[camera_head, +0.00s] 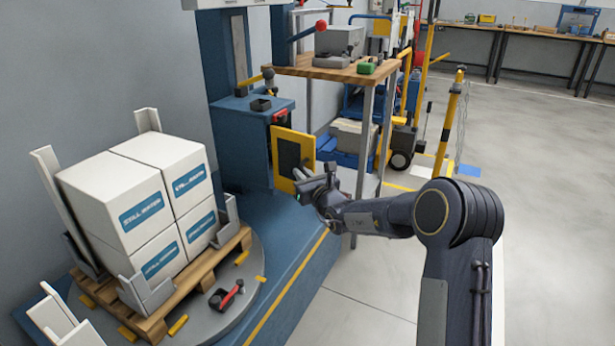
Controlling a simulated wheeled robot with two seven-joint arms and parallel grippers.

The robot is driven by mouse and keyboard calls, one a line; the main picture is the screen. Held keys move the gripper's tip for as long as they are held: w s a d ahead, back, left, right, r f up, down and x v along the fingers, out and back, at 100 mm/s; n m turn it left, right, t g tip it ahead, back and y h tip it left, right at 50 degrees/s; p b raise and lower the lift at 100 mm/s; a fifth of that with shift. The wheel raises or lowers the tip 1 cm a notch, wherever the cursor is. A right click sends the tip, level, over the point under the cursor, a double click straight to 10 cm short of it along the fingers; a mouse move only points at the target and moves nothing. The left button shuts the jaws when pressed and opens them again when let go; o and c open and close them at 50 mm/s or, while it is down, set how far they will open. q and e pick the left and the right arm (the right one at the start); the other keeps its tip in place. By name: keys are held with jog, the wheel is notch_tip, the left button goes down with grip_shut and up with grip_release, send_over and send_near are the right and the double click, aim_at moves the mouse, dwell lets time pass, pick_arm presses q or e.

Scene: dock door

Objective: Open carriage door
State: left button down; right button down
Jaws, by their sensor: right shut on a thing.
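The carriage door (282,149) is a yellow-framed panel with a dark middle, on the blue carriage (236,142) of the machine. It stands out at an angle to the right of the carriage, so it looks at least partly open. My right gripper (303,178) is at the door's lower right edge and is shut on the door. The exact part between its fingers is too small to tell. My left gripper is not in view.
A pallet (190,283) of white boxes (118,203) stands on a round turntable (255,290) at left. A wooden-topped table (300,66) with tools stands just behind the door. A yellow post (448,125) stands farther right. The grey floor (540,170) at right is mostly clear.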

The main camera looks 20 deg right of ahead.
jog(key=shift+w+a+r, duration=0.1)
jog(key=shift+a+r, duration=0.1)
jog(key=shift+a, duration=0.2)
jog(key=c, duration=1.5)
grip_release()
jog(key=shift+w+a+f, duration=0.1)
jog(key=shift+w, duration=0.05)
jog(key=shift+d, duration=0.25)
jog(key=s, duration=0.2)
jog(key=s+p, duration=0.1)
jog(key=s, duration=0.2)
jog(key=s+d+p, duration=0.1)
jog(key=s, duration=0.2)
jog(key=shift+f, duration=0.1)
